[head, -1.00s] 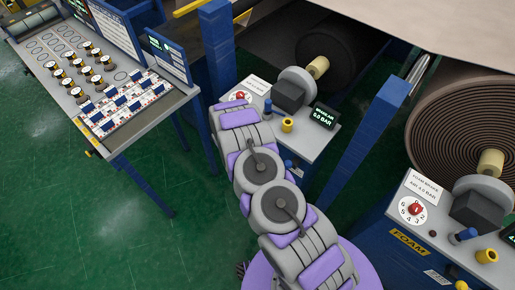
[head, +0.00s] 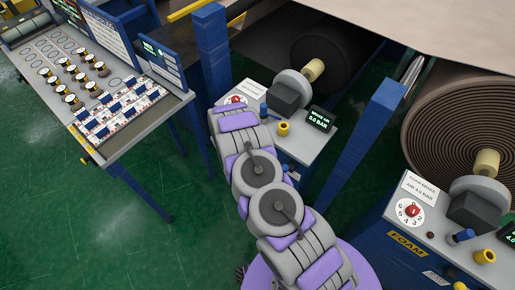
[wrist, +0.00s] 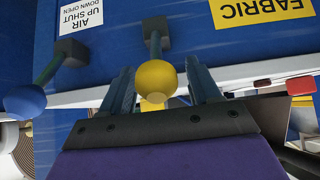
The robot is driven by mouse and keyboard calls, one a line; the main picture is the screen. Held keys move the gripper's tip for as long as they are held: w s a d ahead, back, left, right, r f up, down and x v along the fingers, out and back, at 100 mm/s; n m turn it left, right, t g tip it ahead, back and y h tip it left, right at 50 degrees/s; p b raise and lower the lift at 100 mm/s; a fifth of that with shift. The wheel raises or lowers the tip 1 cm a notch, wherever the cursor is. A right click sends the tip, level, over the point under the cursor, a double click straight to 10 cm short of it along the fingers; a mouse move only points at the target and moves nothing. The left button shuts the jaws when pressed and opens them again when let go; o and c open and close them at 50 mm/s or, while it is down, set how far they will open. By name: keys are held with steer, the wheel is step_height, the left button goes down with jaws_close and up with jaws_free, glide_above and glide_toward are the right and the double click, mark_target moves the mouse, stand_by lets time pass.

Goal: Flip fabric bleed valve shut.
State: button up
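In the wrist view, the blue front of the fabric stand carries a yellow-balled lever (wrist: 156,80) on a dark block. My gripper (wrist: 158,68) is open, with one finger on each side of the yellow ball and small gaps showing. A blue-balled lever (wrist: 25,102) is to the left, beside an upside-down label (wrist: 82,15) reading AIR, UP SHUT, DOWN OPEN. The FABRIC plate (wrist: 262,9) is also upside down. Which way the yellow lever is turned is hard to tell. In the head view, my arm hides the gripper and most of the stand's front.
The fabric stand's grey top (head: 305,148) has a display (head: 319,119) reading 0.0 BAR. A blue post (head: 365,140) stands right of it, then the FOAM stand (head: 400,240) with its large roll (head: 465,125). A control desk (head: 100,90) is at left. Green floor is clear between.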

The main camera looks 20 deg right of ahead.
steer(key=shift+s+a, duration=0.1)
steer(key=shift+s, duration=0.05)
steer(key=shift+s+a+r, duration=0.1)
steer(key=shift+a+r, duration=0.2)
steer(key=shift+a, duration=0.1)
steer(key=p+v, duration=0.1)
steer(key=v, duration=1.5)
steer(key=shift+r, duration=0.25)
steer(key=shift+s+d, duration=0.15)
